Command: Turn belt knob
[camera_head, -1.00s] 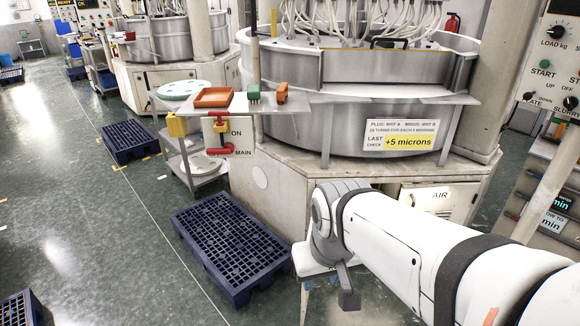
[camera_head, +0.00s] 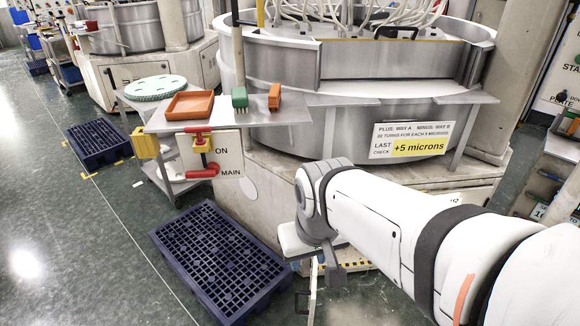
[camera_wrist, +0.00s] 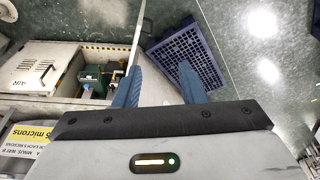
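I cannot make out a belt knob in any view. A control panel (camera_head: 565,85) is cut off at the right edge of the head view, with parts of the words START and PLATE showing. My gripper (camera_wrist: 161,75) shows in the wrist view with two blue fingers spread apart and nothing between them. It points down toward the floor beside the machine base. In the head view my arm reaches in from the lower right, in front of the lapping machine (camera_head: 285,65).
A blue pallet (camera_head: 222,262) lies on the floor, left of my arm. A shelf holds an orange tray (camera_head: 190,105), a green brush (camera_head: 240,97) and an orange block (camera_head: 274,96). A red handle (camera_head: 203,174) marked MAIN hangs below. A sign reads +5 microns (camera_head: 418,147).

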